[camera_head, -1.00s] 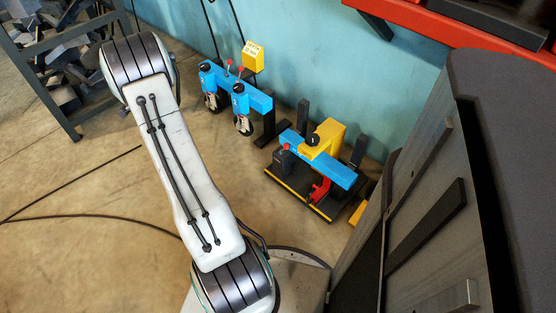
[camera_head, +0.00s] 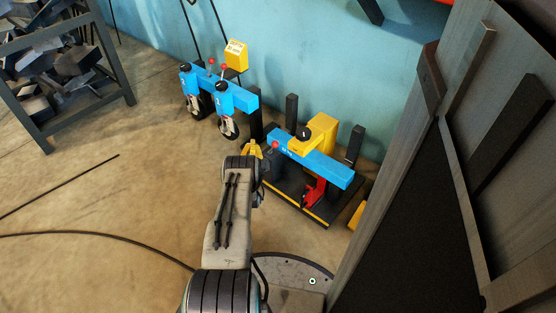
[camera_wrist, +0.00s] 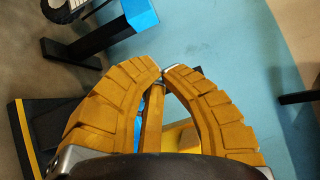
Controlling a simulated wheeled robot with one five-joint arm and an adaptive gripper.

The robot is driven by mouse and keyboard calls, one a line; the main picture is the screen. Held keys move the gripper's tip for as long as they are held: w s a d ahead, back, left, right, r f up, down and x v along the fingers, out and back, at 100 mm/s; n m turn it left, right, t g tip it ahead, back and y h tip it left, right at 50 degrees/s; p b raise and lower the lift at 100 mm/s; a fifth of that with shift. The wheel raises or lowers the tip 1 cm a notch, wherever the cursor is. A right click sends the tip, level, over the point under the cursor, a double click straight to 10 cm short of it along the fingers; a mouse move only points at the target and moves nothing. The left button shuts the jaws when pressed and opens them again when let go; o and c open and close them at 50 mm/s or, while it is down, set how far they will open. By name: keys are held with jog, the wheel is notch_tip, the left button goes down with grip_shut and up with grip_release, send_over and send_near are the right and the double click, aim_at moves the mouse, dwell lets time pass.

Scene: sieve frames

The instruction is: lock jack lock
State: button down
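A jack-like unit stands on a black base (camera_head: 290,205) edged in yellow. It has a blue crossbeam (camera_head: 325,170), a yellow body (camera_head: 321,135) with a black knob (camera_head: 304,133), a red part (camera_head: 315,192) below and a red-topped dark block (camera_head: 276,158) at its left end. I cannot tell which part is the lock. My gripper (camera_head: 252,148) is beside that left end, partly hidden by my arm. Yellow surfaces show behind the fingers; contact is unclear.
Two blue units (camera_head: 230,97) on a shared beam stand left of the jack, with a yellow box (camera_head: 236,55) on the wall behind. A metal-scrap rack (camera_head: 120,75) is at upper left. A large grey panel (camera_head: 420,170) closes the right. Floor at left is clear except cables.

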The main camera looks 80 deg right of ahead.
jog(key=s+a+f+m+g+h+b, duration=0.1)
jog(key=s+a+f+m+b, duration=0.1)
jog(key=s+f, duration=0.3)
jog(key=s+a+f+m+g+h+b, duration=0.1)
jog(key=s+a+f+m+g+b, duration=0.1)
jog(key=s+a+f, duration=0.2)
jog(key=s+f, duration=0.2)
jog(key=s, duration=0.1)
jog(key=shift+a+f+m+h, duration=0.2)
jog(key=shift+a+m+h, duration=0.1)
jog(key=shift+m, duration=0.1)
